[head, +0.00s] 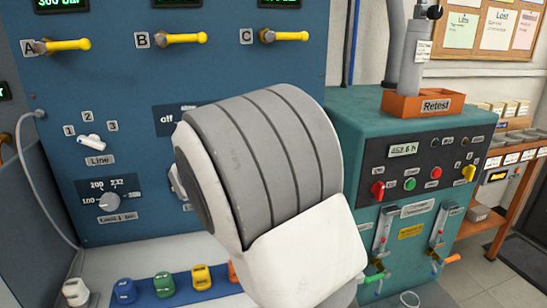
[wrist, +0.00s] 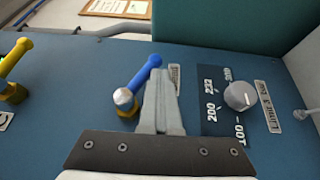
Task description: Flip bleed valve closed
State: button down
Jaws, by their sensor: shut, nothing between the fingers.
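In the wrist view a blue lever handle (wrist: 147,72) on a metal pivot (wrist: 124,98) stands out from the blue panel. A small label beside it is too blurred to read, so I cannot confirm that it is the bleed valve. My gripper (wrist: 160,74) is shut and empty, with its fingers just to the right of the blue handle in the picture. I cannot tell whether they touch it. In the head view my arm's thick grey and white link hides the fingers, and the blue lever does not show.
A pressure dial (wrist: 240,95) sits to the right of the fingers, and a yellow lever (wrist: 14,60) to the left. In the head view yellow levers A (head: 65,45), B (head: 182,38) and C (head: 285,36) line the panel top. A teal cabinet (head: 355,135) stands at the right.

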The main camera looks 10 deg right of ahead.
jog(key=shift+w+d+r+n+t+h+b, duration=0.1)
jog(key=shift+d+r+n+t+h+b, duration=0.15)
jog(key=shift+d+n+t+h+b, duration=0.25)
jog(key=shift+d+r+n+t+h+b, duration=0.25)
jog(key=shift+n+t+h+b, duration=0.25)
jog(key=shift+t+h+b, duration=0.15)
